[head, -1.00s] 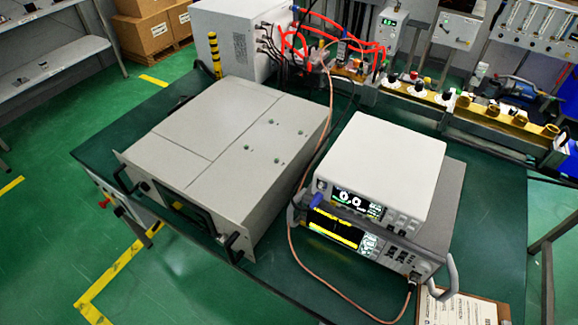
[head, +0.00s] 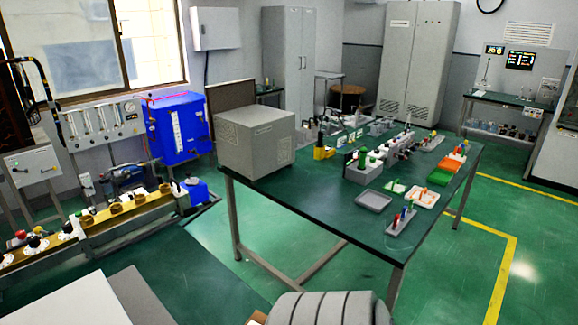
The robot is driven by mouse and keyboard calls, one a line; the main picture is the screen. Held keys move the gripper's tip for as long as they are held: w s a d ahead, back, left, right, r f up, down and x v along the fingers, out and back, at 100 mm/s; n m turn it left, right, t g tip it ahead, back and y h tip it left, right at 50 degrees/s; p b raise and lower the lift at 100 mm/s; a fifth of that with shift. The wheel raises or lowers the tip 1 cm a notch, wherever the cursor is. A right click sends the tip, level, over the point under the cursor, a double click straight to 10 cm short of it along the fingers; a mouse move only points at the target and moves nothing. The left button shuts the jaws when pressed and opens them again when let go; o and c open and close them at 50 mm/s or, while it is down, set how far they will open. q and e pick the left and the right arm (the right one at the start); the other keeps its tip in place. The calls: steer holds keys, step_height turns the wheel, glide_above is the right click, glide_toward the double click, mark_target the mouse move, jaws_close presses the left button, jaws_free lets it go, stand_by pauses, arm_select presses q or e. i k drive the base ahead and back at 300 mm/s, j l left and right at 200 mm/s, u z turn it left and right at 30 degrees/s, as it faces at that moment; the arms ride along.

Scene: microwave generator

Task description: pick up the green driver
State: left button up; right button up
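A small grey rack (head: 400,232) with several small upright tools with coloured handles stands near the front right corner of the green-topped table (head: 330,215). The handles look red, blue and green, but they are too small to be sure which one is the green driver. Other green items stand farther back on the same table, and their kind is unclear. Neither of my grippers shows in the head view.
A grey tray (head: 373,201) lies left of the rack, with a white-and-orange tray (head: 424,198) behind. A grey box (head: 255,142) stands on the table's left end. Green floor is open to the right. A bench with yellow fittings (head: 125,213) is at left.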

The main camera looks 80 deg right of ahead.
mark_target(363, 151)
steer(key=z, duration=2.95)
steer(key=i+l, duration=0.3)
steer(key=l, duration=0.15)
